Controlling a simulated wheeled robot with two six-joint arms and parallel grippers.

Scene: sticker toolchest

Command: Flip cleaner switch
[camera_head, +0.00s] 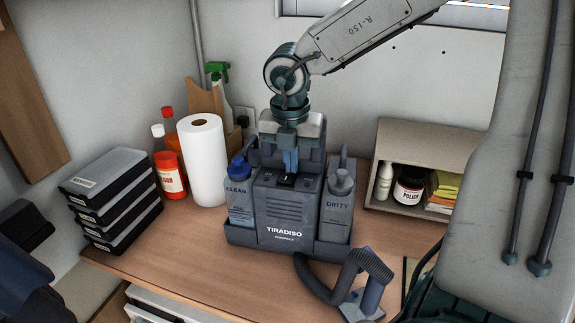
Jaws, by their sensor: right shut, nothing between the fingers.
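The cleaner (287,213) is a dark grey TIRADISO machine standing upright on the wooden desk. It has a CLEAN tank at its left and a DIRTY tank at its right. A small black switch (286,180) sits on its top, in the middle. My right gripper (290,168) comes down from above, its fingers shut and empty, just over or at the switch. I cannot tell whether the fingertips touch it. The switch's setting is too small to read. I make out no left gripper.
A hose and nozzle (368,282) lie at the cleaner's front right. Stacked black cases (115,195), red bottles (170,172) and a paper roll (205,165) stand left. A shelf box (425,143) with a POLISH jar stands right. The desk's front left is clear.

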